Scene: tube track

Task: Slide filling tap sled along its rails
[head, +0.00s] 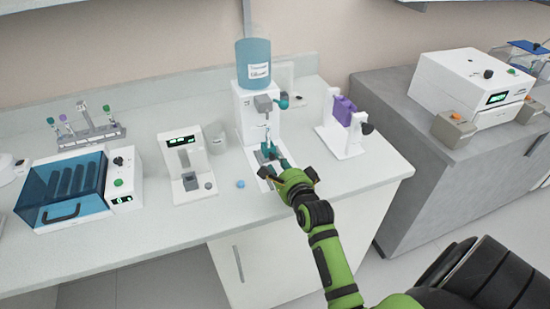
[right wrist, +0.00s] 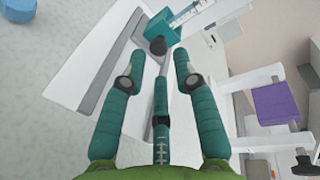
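The filling station (head: 247,112) is a white stand on the bench with a large blue bottle (head: 254,62) on top. Its tap (head: 265,103) is grey and teal. In the right wrist view, a teal block (right wrist: 174,30), which looks like the sled, has a dark round knob (right wrist: 158,46) on its near side. My right gripper (head: 268,158) reaches to the station's base. In the right wrist view, its teal fingers (right wrist: 160,62) are apart, with the knob just ahead of the gap between the tips. I see no contact. In the head view the fingers hide much of the sled and rails.
A white stand with a purple block (head: 343,110) is right of the station. A small white device (head: 187,165), a beaker (head: 216,140) and a blue cap (head: 240,184) are to the left. The bench front (head: 150,225) is mostly clear.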

